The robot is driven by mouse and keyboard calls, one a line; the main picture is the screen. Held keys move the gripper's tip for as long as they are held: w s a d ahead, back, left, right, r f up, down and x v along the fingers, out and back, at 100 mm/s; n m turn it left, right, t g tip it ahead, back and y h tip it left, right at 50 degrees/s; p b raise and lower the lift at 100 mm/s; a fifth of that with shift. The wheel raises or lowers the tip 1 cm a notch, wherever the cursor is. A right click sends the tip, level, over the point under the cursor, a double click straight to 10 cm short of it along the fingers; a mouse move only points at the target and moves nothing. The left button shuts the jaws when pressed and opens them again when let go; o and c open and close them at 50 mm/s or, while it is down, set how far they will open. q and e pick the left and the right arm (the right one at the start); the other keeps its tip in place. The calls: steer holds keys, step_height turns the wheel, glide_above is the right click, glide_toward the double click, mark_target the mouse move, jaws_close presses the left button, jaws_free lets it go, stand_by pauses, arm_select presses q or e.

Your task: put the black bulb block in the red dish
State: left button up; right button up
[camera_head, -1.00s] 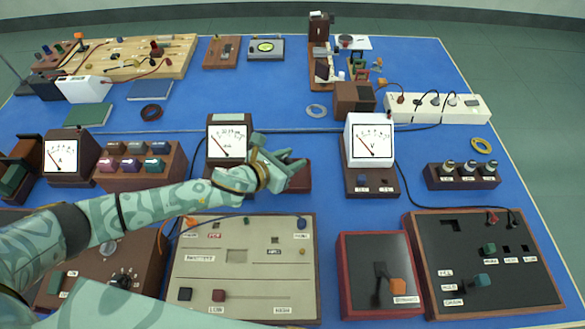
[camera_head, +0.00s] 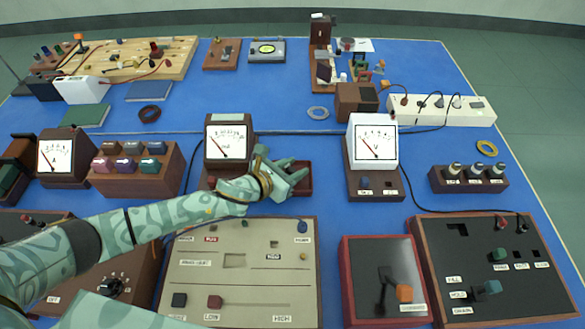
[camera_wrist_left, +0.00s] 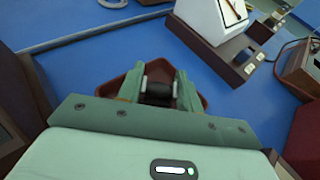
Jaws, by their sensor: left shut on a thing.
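The red dish (camera_head: 306,181) stands on the blue bench in the middle, partly hidden by my left gripper (camera_head: 293,171). In the left wrist view the dish (camera_wrist_left: 195,102) shows around and beneath the fingers. My left gripper (camera_wrist_left: 160,92) is shut on the black bulb block (camera_wrist_left: 158,87), a small dark piece between the fingertips. The block is over the dish; whether it touches the dish floor cannot be told. In the head view the block is hidden by the fingers. My right gripper is not in view.
A white-faced meter (camera_head: 229,142) stands just left of the dish, and a voltmeter (camera_head: 374,147) stands to its right. A beige panel (camera_head: 240,270) and a red-framed box (camera_head: 380,275) lie in front. Bare blue bench is behind the dish.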

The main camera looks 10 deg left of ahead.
arm_select(q)
steer(key=o, duration=1)
steer(key=shift+s+a+f, duration=0.1)
steer(key=shift+s+f, duration=0.3)
steer(key=shift+f, duration=0.4)
steer(key=shift+c, duration=0.2)
steer(key=shift+r+p, duration=0.6)
steer(key=shift+r, duration=0.15)
steer(key=v, duration=0.3)
steer(key=p+v, duration=0.1)
steer(key=v, duration=0.3)
steer(key=p+v, duration=0.1)
steer(key=v, duration=0.3)
steer(key=shift+a+r, duration=0.15)
steer(key=shift+r, duration=0.2)
